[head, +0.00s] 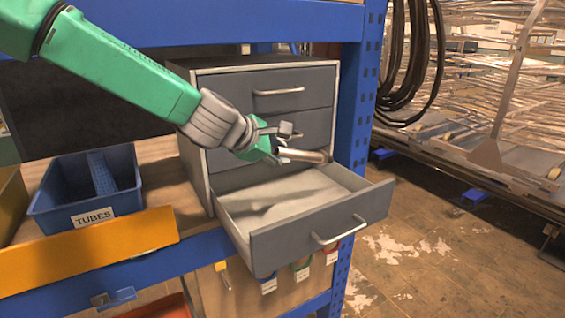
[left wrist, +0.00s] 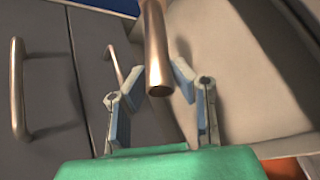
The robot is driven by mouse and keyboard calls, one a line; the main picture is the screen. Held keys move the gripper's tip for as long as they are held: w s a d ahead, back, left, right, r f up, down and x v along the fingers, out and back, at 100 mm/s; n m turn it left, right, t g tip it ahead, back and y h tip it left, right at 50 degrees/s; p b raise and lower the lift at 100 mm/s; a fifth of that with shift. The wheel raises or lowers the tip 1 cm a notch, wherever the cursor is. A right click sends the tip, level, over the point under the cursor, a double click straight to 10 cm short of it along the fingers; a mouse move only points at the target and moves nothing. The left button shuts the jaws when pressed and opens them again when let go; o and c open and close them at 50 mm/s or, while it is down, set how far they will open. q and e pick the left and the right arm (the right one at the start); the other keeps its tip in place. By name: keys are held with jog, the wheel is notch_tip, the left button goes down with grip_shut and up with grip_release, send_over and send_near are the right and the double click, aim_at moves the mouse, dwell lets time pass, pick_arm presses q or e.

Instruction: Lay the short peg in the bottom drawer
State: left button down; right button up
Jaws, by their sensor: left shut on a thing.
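The short peg (head: 304,155) is a brownish metallic cylinder held above the open bottom drawer (head: 325,228). My left gripper (head: 278,145) is shut on the peg, which sticks out to the right in the head view. In the left wrist view the peg (left wrist: 158,55) lies between the two finger pads, its round end towards the camera. The drawer is pulled out of the grey cabinet (head: 272,78), and its visible pale floor looks empty. The arm and gripper hide part of the drawer fronts above. My right gripper is not in view.
A blue bin labelled TUBES (head: 95,215) stands left of the cabinet, with an orange-yellow strip (head: 90,252) in front. A blue rack post (head: 357,110) rises close to the cabinet's right side. Black cables (head: 410,65) hang beyond it.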

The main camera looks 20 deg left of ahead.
pick_arm(q)
notch_tip(320, 180, down, 10)
jog(key=b, duration=0.7)
jog(key=shift+r, duration=0.15)
jog(key=shift+f+b, duration=0.65)
jog(key=shift+f, duration=0.05)
jog(key=shift+d+f+b, duration=0.15)
jog(key=shift+f+b, duration=0.15)
jog(key=shift+f, duration=0.05)
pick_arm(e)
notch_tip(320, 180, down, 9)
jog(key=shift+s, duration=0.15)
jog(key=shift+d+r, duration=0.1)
